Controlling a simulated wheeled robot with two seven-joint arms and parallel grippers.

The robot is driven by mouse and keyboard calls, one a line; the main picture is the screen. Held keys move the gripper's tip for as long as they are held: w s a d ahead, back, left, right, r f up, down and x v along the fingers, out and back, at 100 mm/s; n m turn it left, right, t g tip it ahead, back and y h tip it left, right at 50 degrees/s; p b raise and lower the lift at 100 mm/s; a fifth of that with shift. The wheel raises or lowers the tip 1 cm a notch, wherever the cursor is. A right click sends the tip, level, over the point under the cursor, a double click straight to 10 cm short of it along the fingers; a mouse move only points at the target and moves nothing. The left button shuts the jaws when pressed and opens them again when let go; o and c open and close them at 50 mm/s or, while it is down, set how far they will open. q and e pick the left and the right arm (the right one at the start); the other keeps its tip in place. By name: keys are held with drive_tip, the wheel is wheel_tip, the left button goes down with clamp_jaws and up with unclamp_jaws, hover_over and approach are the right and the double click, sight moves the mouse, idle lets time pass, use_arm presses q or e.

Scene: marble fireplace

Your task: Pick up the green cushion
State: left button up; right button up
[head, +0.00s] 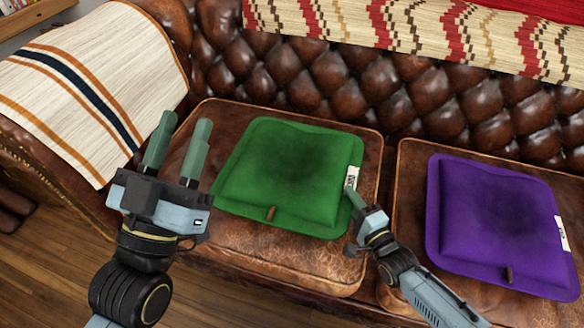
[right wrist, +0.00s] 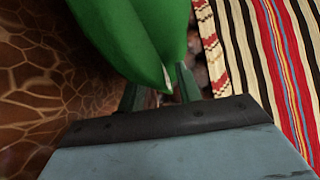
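The green cushion (head: 285,175) lies flat on the left brown leather seat, with a white label on its right edge. It also shows in the right wrist view (right wrist: 135,35), its edge reaching down between the fingers. My right gripper (head: 352,194) is at the cushion's right edge, by the label. Its two fingers are apart, one on each side of the cushion edge; a firm grip does not show. My left gripper (head: 186,121) is open and empty, pointing up, in front of the cushion's left side in the picture.
A purple cushion (head: 500,222) lies on the right seat (head: 415,165). The tufted leather backrest (head: 310,75) rises behind, with a patterned red and cream blanket (head: 420,28) over it. A striped cloth (head: 95,85) covers the left armrest. Wooden floor (head: 45,265) shows at lower left.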

clamp_jaws()
drive_tip(key=shift+r, duration=0.15)
drive_tip(key=shift+r, duration=0.15)
